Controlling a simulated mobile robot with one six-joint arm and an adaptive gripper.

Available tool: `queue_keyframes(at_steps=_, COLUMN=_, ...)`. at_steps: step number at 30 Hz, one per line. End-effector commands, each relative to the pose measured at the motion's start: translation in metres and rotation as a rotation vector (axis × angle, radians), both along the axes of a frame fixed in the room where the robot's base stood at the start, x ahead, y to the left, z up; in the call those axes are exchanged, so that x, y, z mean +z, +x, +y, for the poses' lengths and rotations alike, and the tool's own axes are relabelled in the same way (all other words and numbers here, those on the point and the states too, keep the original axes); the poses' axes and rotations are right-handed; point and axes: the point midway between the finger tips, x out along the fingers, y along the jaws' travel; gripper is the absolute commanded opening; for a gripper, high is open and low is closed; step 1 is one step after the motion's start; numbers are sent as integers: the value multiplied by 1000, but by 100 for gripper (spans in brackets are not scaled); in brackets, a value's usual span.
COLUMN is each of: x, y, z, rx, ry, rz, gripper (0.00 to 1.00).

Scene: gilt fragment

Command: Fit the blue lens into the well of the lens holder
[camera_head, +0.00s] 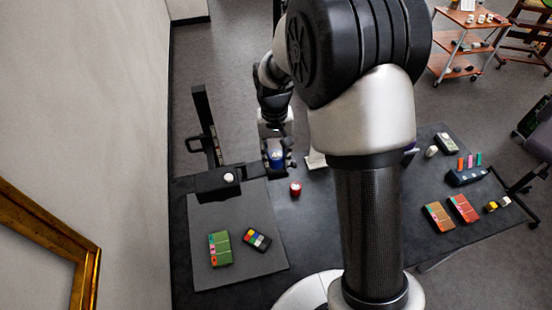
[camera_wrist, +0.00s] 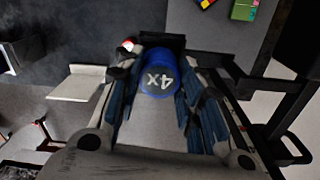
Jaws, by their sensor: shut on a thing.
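My gripper (camera_head: 277,160) is shut on the blue lens (camera_head: 276,156), above the dark table. In the wrist view the blue lens (camera_wrist: 158,78), marked 4X, sits between the fingers of my gripper (camera_wrist: 165,95). A black stand (camera_head: 207,130) rises left of my gripper, and its dark block (camera_head: 212,187) reaches toward the gripper. This looks like the lens holder, but I cannot make out a well. The stand's black frame (camera_wrist: 285,125) is at the right in the wrist view. Whether the lens touches the stand is not clear.
A red-sided round piece (camera_head: 295,189) stands right of the stand. A white stand (camera_head: 316,159) is close right of my gripper. Several small items lie at the table's right.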

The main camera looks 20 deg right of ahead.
Motion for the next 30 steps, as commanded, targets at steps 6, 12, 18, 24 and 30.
queue_keyframes(at_steps=6, x=-26, y=0, z=0, rx=0, ry=0, rz=1, gripper=10)
queue_keyframes(at_steps=12, x=-26, y=0, z=0, rx=0, ry=0, rz=0, gripper=10)
queue_keyframes(at_steps=18, x=-31, y=0, z=0, rx=0, ry=0, rz=0, gripper=10)
queue_keyframes(at_steps=24, x=-30, y=0, z=0, rx=0, ry=0, rz=0, gripper=47)
queue_keyframes(at_steps=30, x=-30, y=0, z=0, rx=0, ry=0, rz=0, gripper=54)
